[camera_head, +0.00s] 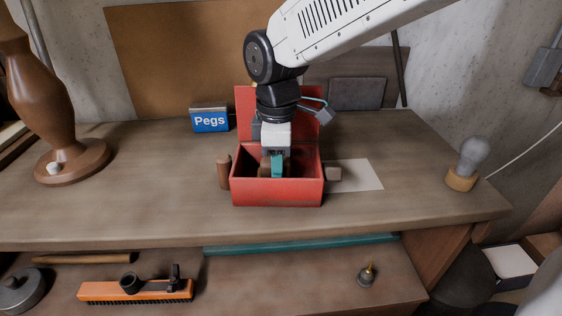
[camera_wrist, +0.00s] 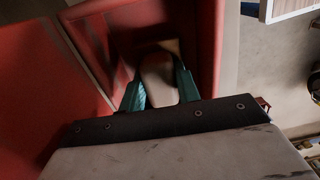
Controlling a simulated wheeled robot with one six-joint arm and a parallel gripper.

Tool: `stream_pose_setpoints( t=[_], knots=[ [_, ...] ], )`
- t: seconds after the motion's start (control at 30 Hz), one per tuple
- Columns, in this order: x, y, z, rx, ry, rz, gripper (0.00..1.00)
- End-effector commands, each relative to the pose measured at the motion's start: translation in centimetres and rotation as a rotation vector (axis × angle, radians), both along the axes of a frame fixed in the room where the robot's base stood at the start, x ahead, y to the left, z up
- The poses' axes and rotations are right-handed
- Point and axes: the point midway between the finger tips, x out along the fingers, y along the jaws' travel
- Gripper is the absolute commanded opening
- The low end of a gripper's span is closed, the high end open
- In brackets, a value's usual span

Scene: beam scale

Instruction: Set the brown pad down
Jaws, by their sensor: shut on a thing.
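My gripper (camera_head: 272,170) points down into the open red box (camera_head: 277,193) on the workbench. Its teal fingers are shut on the brown pad (camera_head: 263,168). In the wrist view, the pad (camera_wrist: 158,78) sits between the two fingers of my gripper (camera_wrist: 161,90), inside the red walls of the box (camera_wrist: 207,45). The front wall hides the lower part of the pad, so I cannot tell whether it touches the box floor.
A brown cylinder (camera_head: 223,172) stands close to the left of the box. A blue "Pegs" sign (camera_head: 210,121) stands behind left. The bench front is clear.

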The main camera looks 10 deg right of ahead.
Motion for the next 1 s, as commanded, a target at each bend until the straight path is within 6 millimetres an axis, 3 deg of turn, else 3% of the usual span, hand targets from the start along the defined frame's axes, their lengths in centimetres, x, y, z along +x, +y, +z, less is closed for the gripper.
stream_pose_setpoints(
  t=[0.13,0.17,0.2,0.23,0.5,0.63,1.0],
  knots=[
    [0.0,0.0,-0.3,0.0,0.0,0.0,0.09],
    [0.0,0.0,-0.3,0.0,0.0,0.0,0.41],
    [0.0,0.0,-0.3,0.0,0.0,0.0,0.52],
    [0.0,0.0,-0.3,0.0,0.0,0.0,0.54],
    [0.0,0.0,-0.2,0.0,0.0,0.0,0.54],
    [0.0,0.0,0.8,0.001,-0.001,0.0,0.54],
    [0.1,0.0,8.3,0.002,-0.003,0.0,0.54]
  ],
)
